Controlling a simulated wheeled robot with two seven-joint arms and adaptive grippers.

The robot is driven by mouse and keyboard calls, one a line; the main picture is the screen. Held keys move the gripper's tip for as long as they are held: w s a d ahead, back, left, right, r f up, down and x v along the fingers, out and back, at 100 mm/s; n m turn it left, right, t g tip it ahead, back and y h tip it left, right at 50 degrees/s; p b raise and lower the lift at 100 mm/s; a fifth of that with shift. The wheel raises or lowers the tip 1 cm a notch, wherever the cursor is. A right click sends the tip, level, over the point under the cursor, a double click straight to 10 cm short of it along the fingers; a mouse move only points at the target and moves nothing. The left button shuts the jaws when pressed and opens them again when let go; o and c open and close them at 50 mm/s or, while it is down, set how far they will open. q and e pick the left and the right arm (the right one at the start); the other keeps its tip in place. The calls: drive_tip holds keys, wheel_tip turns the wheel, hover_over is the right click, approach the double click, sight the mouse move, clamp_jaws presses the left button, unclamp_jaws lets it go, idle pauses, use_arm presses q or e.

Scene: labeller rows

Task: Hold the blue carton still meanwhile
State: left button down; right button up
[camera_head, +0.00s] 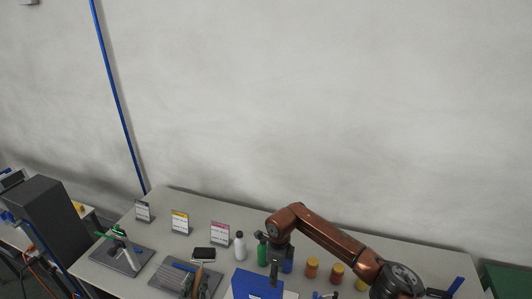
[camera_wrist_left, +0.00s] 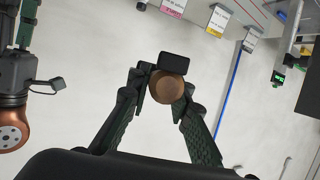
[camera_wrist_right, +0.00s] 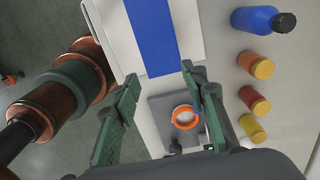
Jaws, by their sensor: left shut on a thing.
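The blue carton (camera_head: 258,284) stands at the table's near edge in the head view, partly cut off by the frame. A blue panel (camera_wrist_right: 151,38) between white areas shows in the right wrist view, probably part of it. My right gripper (camera_wrist_right: 160,80) is open, with the blue panel just beyond its fingertips; contact cannot be told. In the head view its arm reaches over the table behind the carton. My left gripper (camera_wrist_left: 161,92) is shut on a brown round-ended thing (camera_wrist_left: 167,88), left of the carton in the head view (camera_head: 196,284).
A blue bottle (camera_wrist_right: 262,20) and several orange and yellow jars (camera_wrist_right: 255,66) stand right of the carton. An orange ring (camera_wrist_right: 185,117) lies on a grey plate. A white bottle (camera_head: 240,246), a black device (camera_wrist_left: 177,61) and sign cards (camera_head: 180,222) are nearby.

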sight(278, 287)
use_arm(q)
drive_tip(key=shift+r, duration=0.15)
use_arm(e)
drive_tip(key=shift+w+d+r, duration=0.15)
drive_tip(key=shift+d+r, duration=0.05)
drive_tip(key=shift+r, duration=0.05)
use_arm(q)
drive_tip(key=shift+s+r, duration=0.1)
drive_tip(key=shift+s, duration=0.1)
use_arm(e)
drive_tip(key=shift+s+d+r, duration=0.15)
drive_tip(key=shift+s, duration=0.1)
use_arm(q)
drive_tip(key=shift+w+d, duration=0.1)
drive_tip(key=shift+w, duration=0.2)
use_arm(e)
drive_tip(key=o, duration=0.3)
drive_tip(key=shift+w, duration=0.2)
use_arm(q)
drive_tip(key=shift+s, duration=0.1)
use_arm(e)
drive_tip(key=shift+o, duration=1.1)
drive_tip(key=shift+f, duration=0.25)
use_arm(q)
drive_tip(key=shift+s, duration=0.1)
use_arm(e)
drive_tip(key=shift+s+f, duration=0.2)
drive_tip(key=shift+f, duration=0.05)
drive_tip(key=shift+w+f, duration=0.1)
drive_tip(key=shift+f, duration=4)
